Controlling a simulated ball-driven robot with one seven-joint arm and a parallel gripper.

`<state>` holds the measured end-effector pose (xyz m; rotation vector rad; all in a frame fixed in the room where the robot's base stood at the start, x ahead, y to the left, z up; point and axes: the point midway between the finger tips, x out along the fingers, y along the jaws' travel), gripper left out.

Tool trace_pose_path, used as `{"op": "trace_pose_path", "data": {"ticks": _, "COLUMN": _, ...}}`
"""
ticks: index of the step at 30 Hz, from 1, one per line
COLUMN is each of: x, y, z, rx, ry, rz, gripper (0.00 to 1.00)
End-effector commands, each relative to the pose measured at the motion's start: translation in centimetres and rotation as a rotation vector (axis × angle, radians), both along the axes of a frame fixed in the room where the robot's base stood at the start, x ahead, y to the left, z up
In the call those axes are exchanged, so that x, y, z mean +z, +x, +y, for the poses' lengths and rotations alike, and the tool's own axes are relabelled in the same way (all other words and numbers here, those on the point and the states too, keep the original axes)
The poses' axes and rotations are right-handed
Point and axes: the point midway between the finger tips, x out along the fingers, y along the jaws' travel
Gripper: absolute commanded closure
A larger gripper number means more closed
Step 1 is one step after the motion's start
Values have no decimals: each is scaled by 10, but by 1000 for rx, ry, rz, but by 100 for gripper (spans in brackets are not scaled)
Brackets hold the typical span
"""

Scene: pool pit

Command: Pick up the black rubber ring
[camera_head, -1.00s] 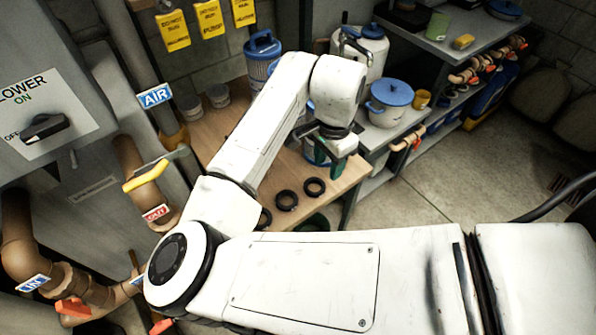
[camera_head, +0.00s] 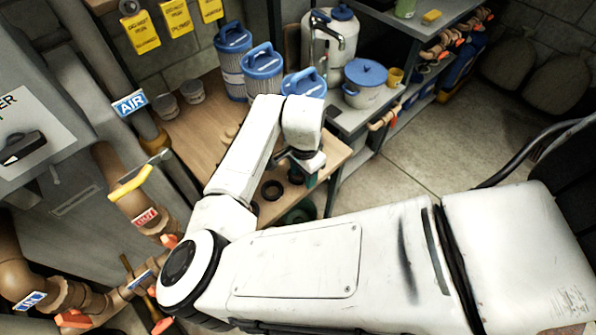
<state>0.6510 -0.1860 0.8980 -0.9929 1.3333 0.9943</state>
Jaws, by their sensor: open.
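Black rubber rings lie on the wooden workbench (camera_head: 203,128) near its front edge. One ring (camera_head: 272,190) lies flat in the open, left of my gripper (camera_head: 301,172). Another ring (camera_head: 296,176) shows right by my gripper, partly covered by it. A dark edge beside my forearm may be a third ring, mostly hidden. My gripper points down over the front right corner of the bench, open with nothing seen in it. I cannot tell its exact height above the rings.
Blue-topped filter cartridges (camera_head: 262,72) stand along the back of the bench. Two small grey tubs (camera_head: 191,91) stand at the back left. To the right, a shelf holds a white pot with a blue lid (camera_head: 365,82). Pipes and a yellow valve handle (camera_head: 130,184) are at left.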

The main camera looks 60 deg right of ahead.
Motion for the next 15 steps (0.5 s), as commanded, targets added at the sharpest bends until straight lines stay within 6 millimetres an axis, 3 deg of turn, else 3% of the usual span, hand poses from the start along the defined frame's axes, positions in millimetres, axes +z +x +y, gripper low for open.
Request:
{"op": "trace_pose_path", "data": {"ticks": 9, "x": -6, "y": 0, "z": 0, "rx": -1, "ry": 0, "rz": -1, "gripper": 56}}
{"op": "trace_pose_path", "data": {"ticks": 15, "x": -6, "y": 0, "z": 0, "rx": 0, "ry": 0, "rz": -1, "gripper": 75}}
